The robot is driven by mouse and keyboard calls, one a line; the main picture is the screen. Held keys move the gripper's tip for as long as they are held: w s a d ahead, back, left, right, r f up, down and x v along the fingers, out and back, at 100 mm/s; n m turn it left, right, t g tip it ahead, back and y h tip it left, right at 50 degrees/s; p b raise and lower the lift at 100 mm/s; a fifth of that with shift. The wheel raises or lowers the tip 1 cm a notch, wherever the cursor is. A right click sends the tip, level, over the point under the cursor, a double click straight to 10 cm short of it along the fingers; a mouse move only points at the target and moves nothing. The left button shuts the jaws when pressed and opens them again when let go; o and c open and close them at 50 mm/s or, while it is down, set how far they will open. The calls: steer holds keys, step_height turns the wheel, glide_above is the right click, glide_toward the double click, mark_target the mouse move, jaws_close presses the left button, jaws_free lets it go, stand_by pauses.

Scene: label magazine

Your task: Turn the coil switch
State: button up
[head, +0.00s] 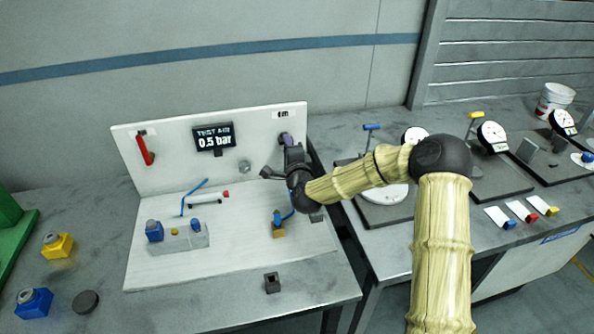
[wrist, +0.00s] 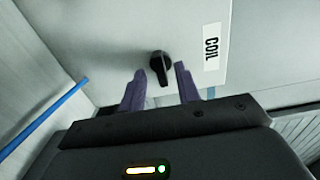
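The coil switch (wrist: 160,68) is a small black rotary knob on the white upright panel, seen in the wrist view. A white label reading COIL (wrist: 211,47) is to its right. My gripper (wrist: 160,82) is open, its two purple fingers on either side of the knob, with gaps between the fingers and the knob. In the head view my gripper (head: 286,139) is at the panel's upper right, below a small label (head: 283,114); the knob is hidden there behind the gripper and wrist.
The panel (head: 180,130) carries a display (head: 213,139) reading TEST AIR 0.5 bar and a red handle (head: 145,150). A blue lever (head: 194,196) and a grey block with blue fittings (head: 180,238) are on the board. Gauges (head: 492,137) stand on the right bench.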

steer(key=b+v, duration=0.2)
steer(key=v, duration=1.4)
steer(key=shift+s, duration=0.2)
steer(key=s+d+r+n+g+h+p, duration=0.2)
steer(key=s+d+n+g+p, duration=0.3)
steer(key=s, duration=0.5)
steer(key=s+d+r+n+g+h+p, duration=0.2)
steer(key=s+d+n+g+p, duration=0.3)
steer(key=s+d+n+g, duration=0.4)
steer(key=shift+s+d+n+g+h, duration=0.4)
steer(key=shift+d+n+h, duration=0.1)
steer(key=shift+d, duration=0.7)
